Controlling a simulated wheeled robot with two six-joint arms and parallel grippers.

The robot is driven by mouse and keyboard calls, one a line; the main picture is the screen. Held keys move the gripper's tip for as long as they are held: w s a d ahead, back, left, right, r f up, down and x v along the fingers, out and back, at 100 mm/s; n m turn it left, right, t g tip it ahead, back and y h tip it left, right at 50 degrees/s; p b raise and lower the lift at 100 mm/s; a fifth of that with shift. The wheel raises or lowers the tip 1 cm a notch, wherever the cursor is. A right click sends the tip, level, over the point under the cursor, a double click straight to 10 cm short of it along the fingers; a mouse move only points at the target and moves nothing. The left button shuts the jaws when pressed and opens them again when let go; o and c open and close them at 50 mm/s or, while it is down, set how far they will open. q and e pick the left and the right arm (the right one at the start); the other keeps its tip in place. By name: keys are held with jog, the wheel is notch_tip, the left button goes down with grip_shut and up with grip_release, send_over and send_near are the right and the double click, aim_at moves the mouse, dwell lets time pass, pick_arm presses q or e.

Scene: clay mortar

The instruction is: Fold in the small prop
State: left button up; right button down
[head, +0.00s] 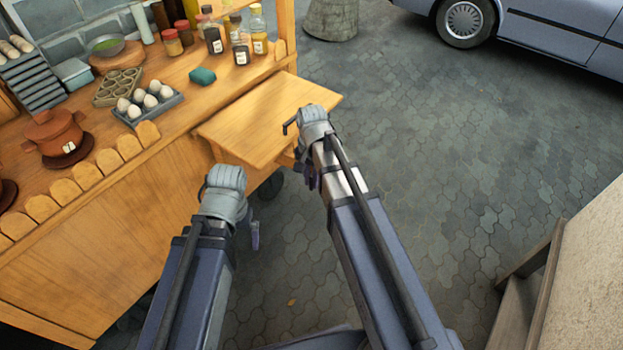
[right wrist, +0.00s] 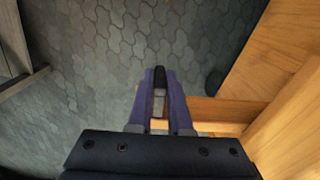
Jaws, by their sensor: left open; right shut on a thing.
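The wooden side leaf (head: 265,118) sticks out level from the end of the cart. The small prop, a short wooden bar (right wrist: 222,110), shows in the right wrist view, reaching from the cart's wooden side to my right gripper (right wrist: 159,88). In the head view my right gripper (head: 307,174) is at the leaf's near right edge, and the prop is mostly hidden there. My left gripper (head: 254,236) is open and empty beside the cart, below the leaf's level.
The cart top (head: 160,75) carries an egg tray (head: 148,103), bottles (head: 240,45), a clay pot (head: 55,135) and a green cloth (head: 202,76). A cart wheel (head: 271,184) shows below. Paving is clear to the right, with a wooden frame (head: 530,285) and a parked car (head: 560,30) beyond.

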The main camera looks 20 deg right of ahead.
dwell(0.8)
jog(key=w+d+n, duration=0.2)
jog(key=w+d, duration=0.4)
jog(key=w, duration=0.3)
jog(key=w+d+n, duration=0.2)
jog(key=w+d, duration=0.4)
jog(key=w, duration=0.2)
jog(key=shift+w+d, duration=0.15)
jog(key=shift+w, duration=0.25)
jog(key=c, duration=0.8)
grip_release()
jog(key=shift+c, duration=0.2)
jog(key=shift+r, duration=0.1)
notch_tip(320, 180, up, 8)
jog(key=p, duration=0.7)
jog(key=shift+f+p, duration=0.2)
jog(key=shift+p, duration=0.2)
